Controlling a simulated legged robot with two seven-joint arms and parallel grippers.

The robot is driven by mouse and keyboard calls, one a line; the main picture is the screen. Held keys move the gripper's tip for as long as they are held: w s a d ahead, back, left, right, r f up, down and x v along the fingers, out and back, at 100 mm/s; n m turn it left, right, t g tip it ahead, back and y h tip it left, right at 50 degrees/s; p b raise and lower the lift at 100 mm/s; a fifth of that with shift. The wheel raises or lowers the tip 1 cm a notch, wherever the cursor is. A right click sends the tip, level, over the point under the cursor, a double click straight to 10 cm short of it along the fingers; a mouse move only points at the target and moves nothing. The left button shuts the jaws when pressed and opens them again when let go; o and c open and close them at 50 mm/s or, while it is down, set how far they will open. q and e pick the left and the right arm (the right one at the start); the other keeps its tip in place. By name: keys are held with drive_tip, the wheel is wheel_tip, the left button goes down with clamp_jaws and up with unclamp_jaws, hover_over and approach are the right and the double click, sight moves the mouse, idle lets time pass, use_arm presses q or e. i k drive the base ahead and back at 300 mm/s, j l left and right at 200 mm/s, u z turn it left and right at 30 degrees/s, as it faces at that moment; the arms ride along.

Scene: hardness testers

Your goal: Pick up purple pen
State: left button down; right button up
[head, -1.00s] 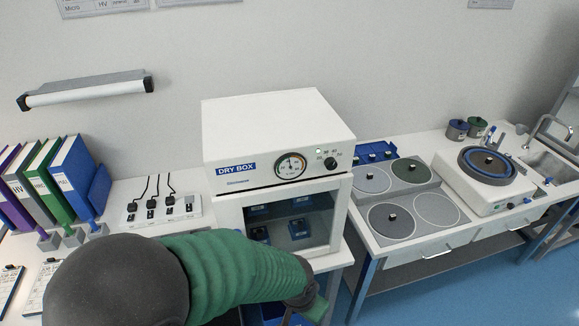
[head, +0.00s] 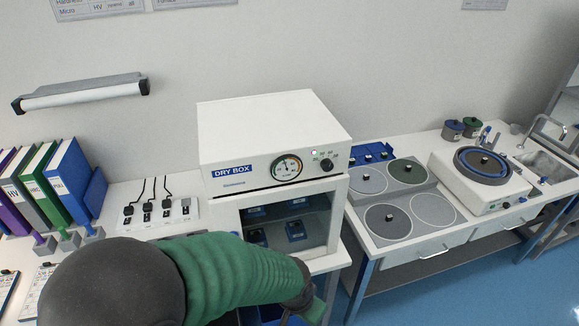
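A small purple pen (head: 38,238) stands tilted in a grey block holder (head: 45,246) on the white bench at the far left of the head view. A green pen (head: 63,235) and a blue pen (head: 86,220) stand in similar blocks beside it. My green-sleeved arm with a dark joint crosses the bottom of the view, in front of the bench. The arm bends down at its right end, below the dry box, and runs out of the frame. Neither gripper shows.
Upright binders (head: 65,180) stand behind the pens. A white power strip (head: 158,215) with cables lies to their right. A white dry box (head: 272,150) stands mid-bench. A polishing machine (head: 482,180) is at the right. My arm hides part of the front bench.

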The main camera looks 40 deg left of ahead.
sight(35, 234)
drive_tip(key=u, duration=1.6)
drive_tip(key=i+j+u, duration=0.75)
drive_tip(key=j, duration=0.2)
drive_tip(key=i+j+u, duration=0.4)
drive_tip(key=k+l, duration=0.05)
